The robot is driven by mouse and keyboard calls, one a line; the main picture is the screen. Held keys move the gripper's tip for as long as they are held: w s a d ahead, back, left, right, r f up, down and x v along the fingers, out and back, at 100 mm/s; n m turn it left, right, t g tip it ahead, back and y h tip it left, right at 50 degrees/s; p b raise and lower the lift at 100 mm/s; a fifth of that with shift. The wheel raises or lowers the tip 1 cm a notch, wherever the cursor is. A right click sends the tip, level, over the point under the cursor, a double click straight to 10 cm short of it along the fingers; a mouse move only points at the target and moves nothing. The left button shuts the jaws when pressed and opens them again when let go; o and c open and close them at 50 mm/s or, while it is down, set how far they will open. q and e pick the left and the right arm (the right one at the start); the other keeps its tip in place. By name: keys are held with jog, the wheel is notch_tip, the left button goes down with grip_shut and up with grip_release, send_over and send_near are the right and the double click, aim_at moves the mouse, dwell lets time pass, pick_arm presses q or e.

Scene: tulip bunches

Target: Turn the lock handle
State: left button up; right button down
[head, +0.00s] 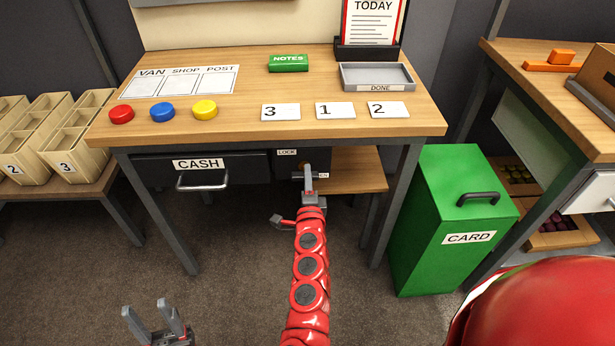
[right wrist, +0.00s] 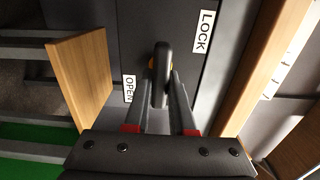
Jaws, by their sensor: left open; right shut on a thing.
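The lock handle (right wrist: 160,72) is a dark lever on the front of the dark lock box (head: 286,168), under the desk top right of the cash drawer. In the right wrist view it lies between the two fingers of my right gripper (right wrist: 163,80), which is shut on it. My right gripper also shows in the head view (head: 308,182), where it largely hides the handle. A LOCK label (right wrist: 204,32) and an OPEN label (right wrist: 129,88) are on the box. My left gripper (head: 147,309) is open and empty, low at the bottom left of the head view.
The cash drawer (head: 200,165) with its bar handle is left of the lock box. A wooden shelf (head: 355,165) is right of it. A green card bin (head: 455,235) stands at the right. The desk top (head: 240,120) holds colored discs, number cards, and a tray.

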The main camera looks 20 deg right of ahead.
jog(key=c, duration=0.8)
grip_release()
jog(key=shift+o, duration=0.2)
jog(key=shift+s, duration=0.1)
jog(key=p+v, duration=0.2)
jog(key=v, duration=1.5)
jog(key=shift+s+r, duration=0.1)
jog(key=shift+s, duration=0.05)
